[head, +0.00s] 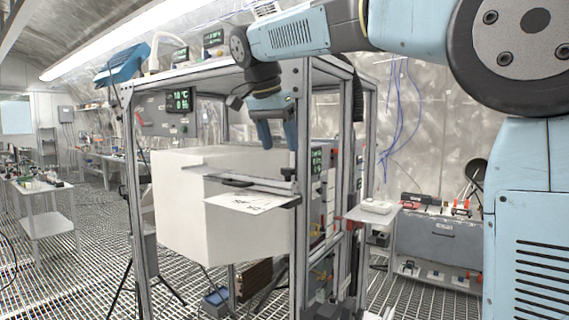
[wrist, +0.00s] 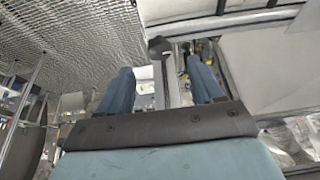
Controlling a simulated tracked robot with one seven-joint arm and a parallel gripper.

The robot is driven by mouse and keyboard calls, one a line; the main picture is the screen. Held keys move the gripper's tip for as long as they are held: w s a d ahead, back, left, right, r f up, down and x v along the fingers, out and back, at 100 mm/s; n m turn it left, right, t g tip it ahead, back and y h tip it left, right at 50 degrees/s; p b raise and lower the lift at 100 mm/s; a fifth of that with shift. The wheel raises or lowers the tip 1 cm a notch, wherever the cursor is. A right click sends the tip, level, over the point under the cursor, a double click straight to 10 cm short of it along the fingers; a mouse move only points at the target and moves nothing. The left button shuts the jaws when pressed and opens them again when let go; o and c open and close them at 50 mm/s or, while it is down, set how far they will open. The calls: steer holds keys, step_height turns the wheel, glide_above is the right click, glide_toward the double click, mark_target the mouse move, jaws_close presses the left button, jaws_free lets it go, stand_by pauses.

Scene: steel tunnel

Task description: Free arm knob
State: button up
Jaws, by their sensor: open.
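My gripper (head: 278,142) points down with its two blue fingers apart, in front of the steel frame and above a flat metal arm (head: 240,181). A small dark part (head: 288,172) sits near the right end of this arm, below the fingertips. In the wrist view my gripper (wrist: 162,75) is open. A dark rounded knob-like part (wrist: 160,47) shows between and beyond the fingertips, at a grey bar (wrist: 171,85). Nothing is visibly held. I cannot tell whether the fingers touch anything, or whether the two dark parts are the same.
A sheet with black drawing (head: 250,202) lies on a shelf in front. A small side tray (head: 372,214) juts out on the right. Grated floor (head: 90,260) is open at left.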

mark_target(289, 169)
steer(key=shift+x, duration=3.1)
steer(key=shift+c, duration=0.2)
steer(key=c, duration=1)
steer(key=shift+n, duration=0.3)
steer(key=n, duration=0.1)
steer(key=n+y, duration=0.1)
steer(key=shift+s+d+n+t, duration=0.2)
steer(key=shift+n+t, duration=0.1)
steer(key=shift+n, duration=0.1)
steer(key=n, duration=0.1)
steer(key=n+y, duration=0.1)
steer(key=n, duration=0.1)
steer(key=shift+d+n+y, duration=0.2)
steer(key=shift+n+y, duration=0.1)
steer(key=n, duration=0.2)
steer(key=n+y, duration=0.1)
steer(key=n, duration=0.1)
steer(key=n+y, duration=0.1)
steer(key=n, duration=0.1)
steer(key=shift+w+d, duration=0.15)
steer(key=shift+d, duration=0.15)
steer(key=shift+n+y, duration=0.3)
steer(key=shift+n, duration=0.1)
